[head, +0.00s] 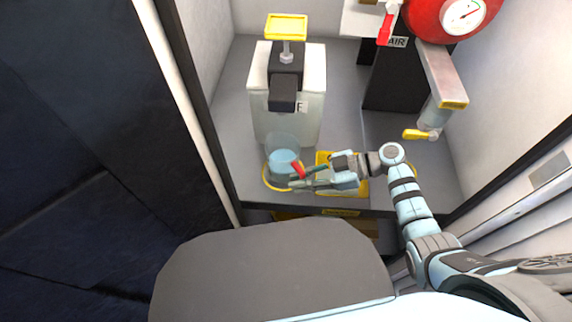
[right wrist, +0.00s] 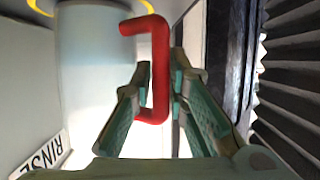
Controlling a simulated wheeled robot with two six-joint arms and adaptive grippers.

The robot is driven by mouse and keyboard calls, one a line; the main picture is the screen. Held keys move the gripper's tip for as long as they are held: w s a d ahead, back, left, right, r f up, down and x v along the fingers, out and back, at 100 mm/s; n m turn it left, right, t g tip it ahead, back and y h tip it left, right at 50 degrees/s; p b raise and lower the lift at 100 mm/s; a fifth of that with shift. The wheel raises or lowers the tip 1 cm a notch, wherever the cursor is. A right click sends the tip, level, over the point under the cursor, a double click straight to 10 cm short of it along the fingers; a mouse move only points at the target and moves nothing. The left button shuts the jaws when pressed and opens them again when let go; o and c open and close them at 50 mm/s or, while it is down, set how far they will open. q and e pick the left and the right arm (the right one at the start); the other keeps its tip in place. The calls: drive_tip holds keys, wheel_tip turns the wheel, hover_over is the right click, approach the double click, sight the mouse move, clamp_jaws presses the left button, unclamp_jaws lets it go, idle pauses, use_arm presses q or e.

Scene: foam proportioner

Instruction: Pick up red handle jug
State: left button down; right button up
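The clear jug (head: 284,157) with bluish contents stands in a yellow ring on the counter, below the dispenser's black spout. Its red handle (head: 297,170) faces my right gripper; in the right wrist view the handle (right wrist: 160,65) stands out from the pale jug body (right wrist: 95,85). My right gripper (head: 302,177) is at the handle, and in the right wrist view its two fingers (right wrist: 160,75) are apart, one on each side of the handle's grip bar. I cannot tell whether either finger touches it. My left gripper is not in view.
The white dispenser (head: 262,72) with a yellow top plate stands behind the jug. A yellow square (head: 323,157) lies on the counter under my right gripper. A yellow-handled tap (head: 420,134) and a red tank with a gauge (head: 425,18) are at the right. Walls close in both sides.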

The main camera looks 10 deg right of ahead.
clamp_jaws()
drive_tip(key=shift+r, duration=0.1)
